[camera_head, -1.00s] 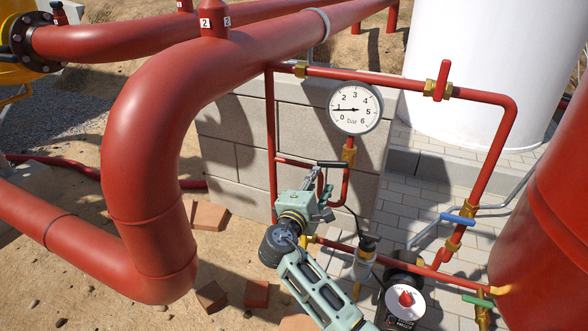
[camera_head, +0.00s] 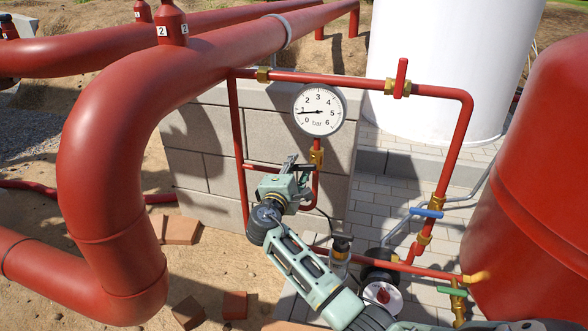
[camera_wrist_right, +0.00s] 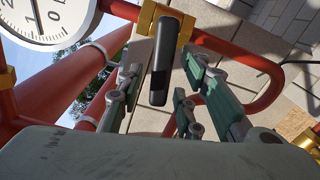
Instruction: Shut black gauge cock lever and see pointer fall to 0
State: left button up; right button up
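The white round gauge (camera_head: 319,110) stands above a brass fitting, with its pointer aimed left, near the 1 mark and clearly off 0. Part of its dial shows in the wrist view (camera_wrist_right: 40,18). The black lever (camera_wrist_right: 161,62) is on a brass cock body (camera_wrist_right: 150,18) on the red pipe below the gauge. In the head view my gripper partly hides the lever. My right gripper (camera_head: 297,173) is at the lever. In the wrist view its green-grey fingers (camera_wrist_right: 160,72) are apart, one side left and the other right of the lever, with gaps visible. My left gripper is not in view.
A thick red pipe (camera_head: 95,160) curves down on the left. A thin red pipe with a red-handled valve (camera_head: 402,78) and a blue-handled valve (camera_head: 426,212) runs right. A large red tank (camera_head: 550,170) stands at the right edge. A block wall (camera_head: 200,150) stands behind.

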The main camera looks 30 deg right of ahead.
grip_shut()
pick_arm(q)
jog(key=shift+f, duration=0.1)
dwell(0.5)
pick_arm(e)
jog(key=shift+a+r+m+b, duration=0.1)
jog(key=shift+r+m+b, duration=0.3)
jog(key=shift+m+b, duration=0.55)
jog(key=shift+r+m, duration=0.15)
jog(key=shift+m, duration=0.3)
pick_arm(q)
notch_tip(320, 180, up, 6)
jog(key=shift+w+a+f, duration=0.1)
pick_arm(e)
jog(key=shift+o, duration=0.7)
grip_release()
